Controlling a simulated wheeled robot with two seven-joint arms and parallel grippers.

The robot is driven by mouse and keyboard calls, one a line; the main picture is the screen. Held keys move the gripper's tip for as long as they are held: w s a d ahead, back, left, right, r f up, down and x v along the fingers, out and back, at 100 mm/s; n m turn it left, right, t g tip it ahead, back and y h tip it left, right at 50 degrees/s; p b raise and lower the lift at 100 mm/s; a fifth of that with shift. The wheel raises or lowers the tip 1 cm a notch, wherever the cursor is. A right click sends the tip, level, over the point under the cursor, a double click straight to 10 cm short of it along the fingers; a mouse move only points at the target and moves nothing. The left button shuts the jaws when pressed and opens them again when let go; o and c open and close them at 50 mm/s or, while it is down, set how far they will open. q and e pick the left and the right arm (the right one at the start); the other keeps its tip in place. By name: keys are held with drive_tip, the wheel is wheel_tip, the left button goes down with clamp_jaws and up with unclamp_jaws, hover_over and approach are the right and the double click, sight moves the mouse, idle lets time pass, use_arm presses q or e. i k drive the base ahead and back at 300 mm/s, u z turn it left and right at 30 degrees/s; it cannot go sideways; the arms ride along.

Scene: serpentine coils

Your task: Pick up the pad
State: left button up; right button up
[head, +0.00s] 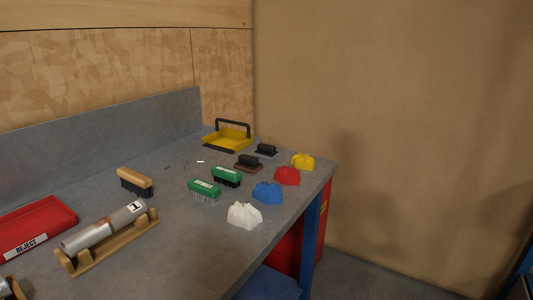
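Two pads with black handles lie toward the far right of the grey workbench in the head view. One pad (248,163) has a brown base, and the other pad (266,151) behind it has a grey base. I cannot tell which of them the task means. Both rest flat on the bench with their handles up, and nothing covers them. Neither of my grippers is in view.
Crumpled cloths in white (244,216), blue (267,193), red (287,176) and yellow (303,162) line the right edge. Green brushes (204,190), a wooden brush (135,182), a yellow tray (228,138), a cradled metal cylinder (105,229) and a red REJECT tray (35,226) stand around.

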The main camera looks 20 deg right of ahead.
sight(265, 151)
drive_tip(key=k, duration=0.5)
drive_tip(key=z, duration=1.9)
drive_tip(key=i, duration=2.35)
drive_tip(key=u, duration=2.05)
